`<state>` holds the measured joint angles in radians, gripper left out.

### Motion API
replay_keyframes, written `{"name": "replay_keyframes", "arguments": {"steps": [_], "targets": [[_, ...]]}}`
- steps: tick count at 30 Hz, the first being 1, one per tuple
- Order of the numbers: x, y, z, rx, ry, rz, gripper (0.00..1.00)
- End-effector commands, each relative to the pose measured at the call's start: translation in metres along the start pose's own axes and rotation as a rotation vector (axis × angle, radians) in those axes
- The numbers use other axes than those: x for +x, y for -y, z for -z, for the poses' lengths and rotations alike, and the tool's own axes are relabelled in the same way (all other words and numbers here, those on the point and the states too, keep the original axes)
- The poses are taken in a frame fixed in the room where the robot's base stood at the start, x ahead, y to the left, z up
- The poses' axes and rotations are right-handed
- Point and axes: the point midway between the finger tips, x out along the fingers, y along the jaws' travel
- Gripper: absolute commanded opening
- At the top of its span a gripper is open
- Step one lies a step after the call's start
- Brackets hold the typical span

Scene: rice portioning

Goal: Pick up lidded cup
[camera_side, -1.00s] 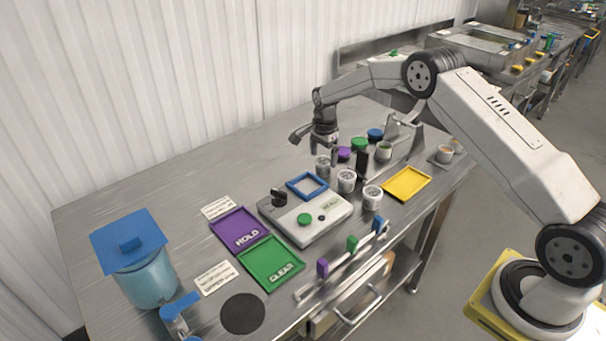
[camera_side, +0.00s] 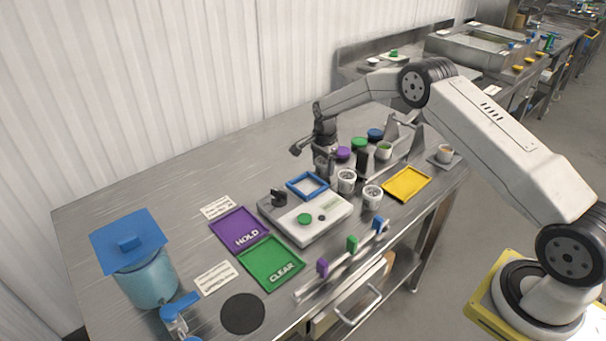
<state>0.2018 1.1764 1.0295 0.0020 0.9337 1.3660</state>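My gripper (camera_side: 326,164) is low over the table, pointing down at the rearmost of several small pale cups. That cup (camera_side: 321,169) is partly hidden by the fingers, and I cannot tell whether they touch it or how far apart they are. Two more pale cups, one in the middle (camera_side: 346,182) and one in front (camera_side: 372,198), stand upright to its right, with speckled tops. I cannot clearly make out which cup has a lid on.
Purple (camera_side: 343,153), green (camera_side: 358,143) and blue (camera_side: 375,134) lids are behind the cups. The scale (camera_side: 320,222), blue square frame (camera_side: 308,186) and yellow tray (camera_side: 407,183) are close by. The purple HOLD tray (camera_side: 226,224) and green CLEAR tray (camera_side: 270,280) lie left.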

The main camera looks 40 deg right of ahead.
Motion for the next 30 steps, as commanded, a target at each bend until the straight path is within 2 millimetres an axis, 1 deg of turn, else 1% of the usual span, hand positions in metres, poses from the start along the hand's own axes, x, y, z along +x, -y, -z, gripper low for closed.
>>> {"name": "replay_keyframes", "arguments": {"steps": [1,2,3,4,5,13,17,20,25,30], "targets": [[0.000,0.000,0.000,0.000,0.000,0.000,0.46],[0.000,0.000,0.000,0.000,0.000,-0.001,0.36],[0.000,0.000,0.000,0.000,0.000,-0.001,0.24],[0.000,0.000,0.000,0.000,0.000,-0.001,0.14],[0.000,0.000,0.000,0.000,0.000,0.000,0.13],[-0.001,0.000,0.000,0.000,0.000,0.000,0.13],[-0.005,0.000,0.000,0.000,0.000,0.000,0.13],[-0.012,0.001,0.000,0.000,-0.001,0.000,0.13],[-0.033,0.001,0.000,0.001,-0.002,0.001,0.13],[-0.045,-0.011,-0.002,0.001,-0.001,-0.002,0.13]]}}
